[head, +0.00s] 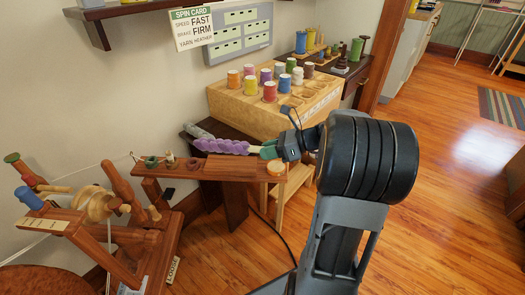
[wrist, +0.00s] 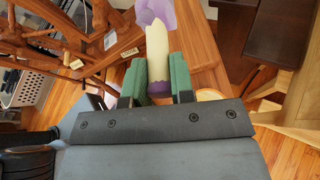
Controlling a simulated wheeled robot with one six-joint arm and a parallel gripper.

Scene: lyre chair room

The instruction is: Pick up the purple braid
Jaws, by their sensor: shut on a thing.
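The purple braid (head: 221,146) is a lumpy lilac length in the head view, lying roughly level above the wooden bench (head: 237,167). My gripper (head: 268,150), with green fingers, is at its right end. In the wrist view, my gripper (wrist: 160,76) is shut around a pale cream piece with a dark purple base, which looks like the braid's end. The lilac part of the braid (wrist: 155,14) shows beyond it. I cannot tell whether the braid touches the bench.
A spinning wheel (head: 95,207) stands at the left. A wooden rack (head: 235,107) with several coloured spools is behind the bench. A grey roll (head: 198,131) lies behind the braid. A round, pale-topped piece (head: 277,168) sits at the bench's right end.

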